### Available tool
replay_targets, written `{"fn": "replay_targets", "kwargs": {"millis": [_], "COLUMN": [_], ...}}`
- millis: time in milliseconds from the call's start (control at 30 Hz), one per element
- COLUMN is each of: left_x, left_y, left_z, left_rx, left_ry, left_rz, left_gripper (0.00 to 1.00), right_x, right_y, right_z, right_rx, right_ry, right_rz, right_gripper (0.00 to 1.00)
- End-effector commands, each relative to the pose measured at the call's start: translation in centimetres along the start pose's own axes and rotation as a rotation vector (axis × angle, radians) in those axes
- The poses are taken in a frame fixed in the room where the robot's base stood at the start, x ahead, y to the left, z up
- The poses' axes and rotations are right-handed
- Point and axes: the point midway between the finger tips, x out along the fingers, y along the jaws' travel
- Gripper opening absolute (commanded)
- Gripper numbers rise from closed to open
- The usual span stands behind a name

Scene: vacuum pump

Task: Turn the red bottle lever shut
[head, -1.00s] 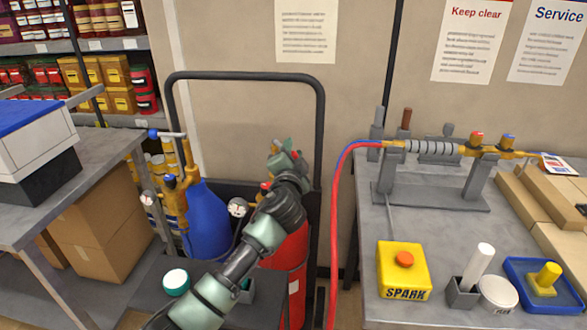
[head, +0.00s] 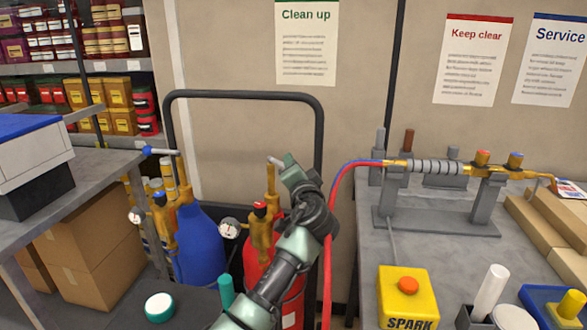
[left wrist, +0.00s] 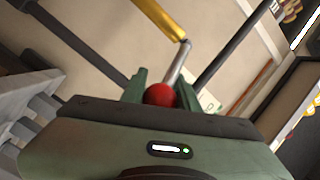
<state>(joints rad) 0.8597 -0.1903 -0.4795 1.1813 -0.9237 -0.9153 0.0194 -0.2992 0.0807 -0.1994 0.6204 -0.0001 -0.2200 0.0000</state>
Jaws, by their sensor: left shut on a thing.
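The red bottle (head: 291,303) stands in the cart, partly hidden behind my left arm. Its brass valve (head: 261,238) carries a small red cap, and a brass stem rises above it. A short grey lever (head: 275,161) runs from the stem top to my left gripper (head: 291,172). In the left wrist view the lever's red ball knob (left wrist: 159,95) sits between the fingers of the left gripper (left wrist: 161,91), which is shut on it. The grey lever rod (left wrist: 177,63) runs from the knob to the gold stem (left wrist: 158,18). My right gripper is not in view.
The blue bottle (head: 199,250) with its blue-knobbed lever (head: 163,152) stands to the left. A gauge (head: 229,228) sits between the bottles. The cart's dark frame (head: 243,95) rises behind. A red hose (head: 329,225) hangs close to the right of my arm.

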Motion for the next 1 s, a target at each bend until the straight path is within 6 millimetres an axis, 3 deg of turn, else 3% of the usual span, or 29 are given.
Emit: {"fn": "replay_targets", "kwargs": {"millis": [33, 67, 133, 533, 1000], "left_x": [-0.1, -0.1, -0.1, -0.6, -7.4], "left_y": [0.4, 0.4, 0.4, 0.1, 0.3], "left_z": [0.0, 0.0, 0.0, -0.1, -0.1], "left_rx": [-0.005, -0.005, -0.004, -0.002, -0.003], "left_ry": [0.0, 0.0, 0.0, 0.002, 0.001], "left_rz": [0.009, 0.009, 0.008, 0.003, 0.007], "left_gripper": [0.0, 0.33, 0.52, 0.52, 0.52], "right_x": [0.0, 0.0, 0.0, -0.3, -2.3], "right_y": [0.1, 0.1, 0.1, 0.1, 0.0], "right_z": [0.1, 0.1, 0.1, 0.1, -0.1], "right_rx": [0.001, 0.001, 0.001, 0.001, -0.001], "right_ry": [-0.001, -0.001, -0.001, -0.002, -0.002], "right_rz": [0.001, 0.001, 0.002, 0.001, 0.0], "right_gripper": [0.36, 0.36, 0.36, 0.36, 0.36]}}
